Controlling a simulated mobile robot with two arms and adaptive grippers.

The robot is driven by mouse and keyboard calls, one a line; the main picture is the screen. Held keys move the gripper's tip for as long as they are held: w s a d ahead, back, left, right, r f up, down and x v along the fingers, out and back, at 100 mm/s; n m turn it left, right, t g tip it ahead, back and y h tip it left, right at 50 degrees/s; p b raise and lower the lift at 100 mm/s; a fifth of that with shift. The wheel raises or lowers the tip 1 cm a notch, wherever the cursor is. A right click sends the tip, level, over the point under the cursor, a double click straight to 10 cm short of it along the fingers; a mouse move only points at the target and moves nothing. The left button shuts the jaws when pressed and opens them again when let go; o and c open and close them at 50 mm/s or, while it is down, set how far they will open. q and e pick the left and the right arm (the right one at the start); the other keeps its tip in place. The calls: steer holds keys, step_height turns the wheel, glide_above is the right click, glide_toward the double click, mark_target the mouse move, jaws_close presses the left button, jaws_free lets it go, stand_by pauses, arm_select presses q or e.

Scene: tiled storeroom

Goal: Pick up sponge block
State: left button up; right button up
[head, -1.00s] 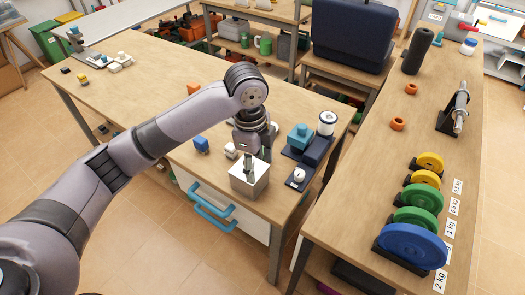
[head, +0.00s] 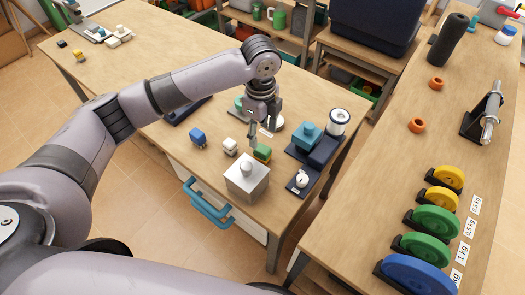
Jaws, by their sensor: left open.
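My left gripper (head: 261,135) is open and points down just behind and above the sponge block. One finger shows close to the block's back left side. I cannot tell whether it touches. Nothing shows held in the jaws. My right gripper is not in view.
A dark tray with a teal block (head: 307,135) and a white canister (head: 338,122) are to the right. Weight plates (head: 436,222) line the right-hand bench.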

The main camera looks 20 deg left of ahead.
mark_target(262, 148)
arm_select(q)
step_height(262, 148, down, 4)
steer(key=shift+w+r, duration=0.1)
steer(key=shift+r, duration=0.15)
steer(key=shift+f, duration=0.85)
steer(key=f, duration=0.3)
steer(key=f+p, duration=0.1)
steer(key=shift+w+d+f, duration=0.1)
steer(key=shift+w+f, duration=0.15)
steer(key=shift+f, duration=0.15)
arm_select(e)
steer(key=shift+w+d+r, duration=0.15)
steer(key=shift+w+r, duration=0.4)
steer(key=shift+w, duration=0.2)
arm_select(q)
steer(key=shift+c, duration=0.4)
jaws_close()
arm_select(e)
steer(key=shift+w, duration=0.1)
